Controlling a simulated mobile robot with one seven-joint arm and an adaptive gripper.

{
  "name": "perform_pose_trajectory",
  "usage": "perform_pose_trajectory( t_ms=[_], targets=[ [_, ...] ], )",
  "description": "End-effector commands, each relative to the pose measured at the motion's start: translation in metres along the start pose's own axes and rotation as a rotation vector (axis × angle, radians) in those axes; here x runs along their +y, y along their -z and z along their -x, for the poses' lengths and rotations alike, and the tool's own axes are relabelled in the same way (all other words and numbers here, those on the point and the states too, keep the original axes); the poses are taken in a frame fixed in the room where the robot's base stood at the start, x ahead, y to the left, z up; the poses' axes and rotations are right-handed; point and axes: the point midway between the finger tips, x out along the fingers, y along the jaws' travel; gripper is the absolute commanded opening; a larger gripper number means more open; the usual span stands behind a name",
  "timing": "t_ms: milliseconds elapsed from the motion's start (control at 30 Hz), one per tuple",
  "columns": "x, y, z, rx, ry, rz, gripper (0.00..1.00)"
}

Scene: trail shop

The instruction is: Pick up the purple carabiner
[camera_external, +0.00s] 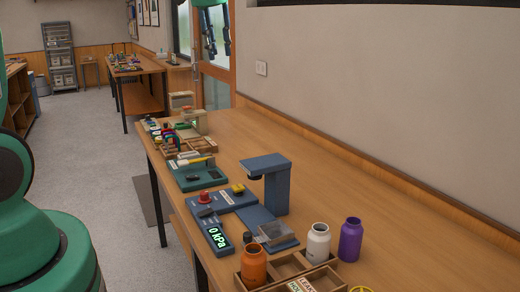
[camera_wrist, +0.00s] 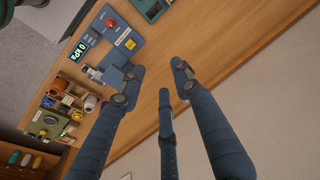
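I cannot make out a purple carabiner for certain in either view. Small coloured items (camera_external: 168,136) crowd the far end of the workbench (camera_external: 330,185), too small to tell apart. The clearly purple thing is a bottle (camera_external: 350,241) at the near right. My gripper (camera_external: 216,38) is at the top of the external view, well above the bench. In the wrist view my gripper (camera_wrist: 156,80) has its dark blue fingers spread apart with nothing between them.
A blue-grey test stand (camera_external: 278,185) rises mid-bench beside a gauge reading 0 kPa (camera_external: 215,236). White (camera_external: 318,243) and orange (camera_external: 253,267) bottles stand in a wooden tray (camera_external: 333,278) at the near end. The bench strip along the wall is mostly clear.

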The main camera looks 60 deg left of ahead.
Motion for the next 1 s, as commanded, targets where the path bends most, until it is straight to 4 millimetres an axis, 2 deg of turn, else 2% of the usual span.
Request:
perform_pose_trajectory(
  t_ms=[33,233,467,667,800,1000],
  targets=[
    [-0.018,0.001,-0.010,-0.013,-0.003,0.005,0.33],
    [-0.084,0.000,-0.045,-0.050,-0.013,0.004,0.33],
    [-0.158,-0.015,-0.093,-0.091,-0.033,0.003,0.33],
    [-0.222,-0.040,-0.138,-0.123,-0.054,0.004,0.33],
    [-0.265,-0.063,-0.171,-0.143,-0.071,0.004,0.33],
    [-0.316,-0.101,-0.216,-0.165,-0.097,0.004,0.33]
  ],
)
